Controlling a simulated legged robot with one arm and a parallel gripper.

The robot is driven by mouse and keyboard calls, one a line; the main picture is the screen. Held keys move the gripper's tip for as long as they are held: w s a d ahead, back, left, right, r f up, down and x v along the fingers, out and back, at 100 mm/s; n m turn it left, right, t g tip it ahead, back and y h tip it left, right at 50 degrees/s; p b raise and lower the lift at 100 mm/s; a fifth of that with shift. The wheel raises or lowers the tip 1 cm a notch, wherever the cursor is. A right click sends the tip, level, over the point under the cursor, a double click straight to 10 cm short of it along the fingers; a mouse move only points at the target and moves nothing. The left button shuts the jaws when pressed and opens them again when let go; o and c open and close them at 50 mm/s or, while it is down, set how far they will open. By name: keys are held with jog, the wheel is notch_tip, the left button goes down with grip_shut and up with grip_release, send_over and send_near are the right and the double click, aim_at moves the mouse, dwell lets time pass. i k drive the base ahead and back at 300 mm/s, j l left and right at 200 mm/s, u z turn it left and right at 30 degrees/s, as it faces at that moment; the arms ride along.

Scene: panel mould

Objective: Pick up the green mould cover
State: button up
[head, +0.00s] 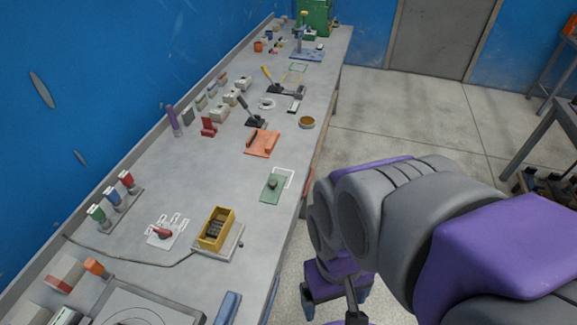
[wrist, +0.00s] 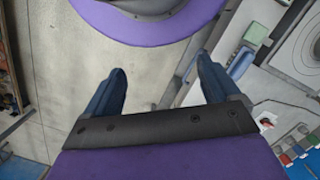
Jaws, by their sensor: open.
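The green mould cover (head: 272,187) is a flat green plate with a dark grey knob on top. It lies on the grey workbench near its right edge in the head view, beside a white outlined rectangle. My gripper (head: 335,302) hangs off the bench's right side, lower in the picture than the cover and well apart from it. In the wrist view my gripper (wrist: 161,78) has its two blue fingers wide apart with nothing between them. I cannot make out the cover in the wrist view.
On the workbench (head: 205,165), a yellow box (head: 216,229) stands left of and nearer than the cover. An orange fixture (head: 262,143) lies beyond it, with a round brown-topped dish (head: 307,122) further on. Bare bench top surrounds the cover. Open floor (head: 400,110) lies to the right.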

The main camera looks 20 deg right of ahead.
aim_at(272, 193)
jog(key=l+u, duration=0.25)
jog(key=l, duration=0.2)
jog(key=k+l+u, duration=0.1)
jog(key=l+u, duration=0.15)
jog(key=l, duration=0.2)
jog(key=k+l+u, duration=0.1)
jog(key=l+u, duration=0.15)
jog(key=l, duration=0.2)
